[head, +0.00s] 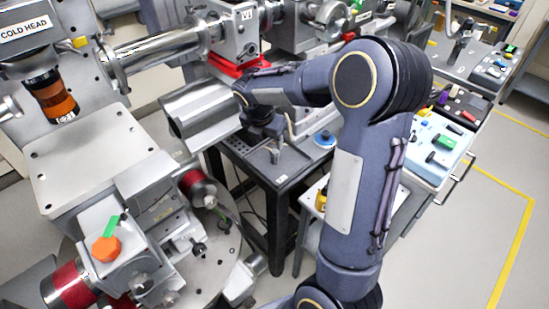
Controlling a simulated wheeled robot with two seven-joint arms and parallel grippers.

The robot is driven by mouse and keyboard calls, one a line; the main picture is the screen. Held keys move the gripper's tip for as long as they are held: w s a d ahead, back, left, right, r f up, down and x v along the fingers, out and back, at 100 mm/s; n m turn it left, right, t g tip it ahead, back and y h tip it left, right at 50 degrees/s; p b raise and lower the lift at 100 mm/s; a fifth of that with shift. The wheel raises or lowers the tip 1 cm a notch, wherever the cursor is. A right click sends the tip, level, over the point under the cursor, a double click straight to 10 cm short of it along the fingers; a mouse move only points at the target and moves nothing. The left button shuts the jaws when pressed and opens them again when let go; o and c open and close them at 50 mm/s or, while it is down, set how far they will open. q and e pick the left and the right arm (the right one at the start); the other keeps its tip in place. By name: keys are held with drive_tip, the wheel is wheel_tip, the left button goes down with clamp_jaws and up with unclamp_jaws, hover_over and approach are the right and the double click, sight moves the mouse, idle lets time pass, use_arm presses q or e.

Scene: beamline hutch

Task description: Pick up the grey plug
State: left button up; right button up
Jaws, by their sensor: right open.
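A small grey upright piece (275,155), which looks like the grey plug, stands on the dark grey table (290,170) near its front edge. My right gripper (272,136) points down over the table just behind this piece. It is open, and its fingers are small and partly hidden by the gripper body and wrist. I cannot tell whether a finger touches the piece. My left gripper is not in view.
A blue round knobbed piece (324,138) lies on the table to the right. Beamline metalwork stands left, with an orange knob (106,249) in front. A light blue tray (428,170) holds small parts at right. Open floor lies at far right.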

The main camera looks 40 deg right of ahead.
sight(274, 152)
drive_tip(key=x, duration=0.4)
drive_tip(key=s+x, duration=0.1)
drive_tip(key=x, duration=0.2)
drive_tip(key=shift+w+d+f, duration=0.1)
drive_tip(key=shift+f, duration=0.05)
drive_tip(key=shift+c, duration=0.3)
clamp_jaws()
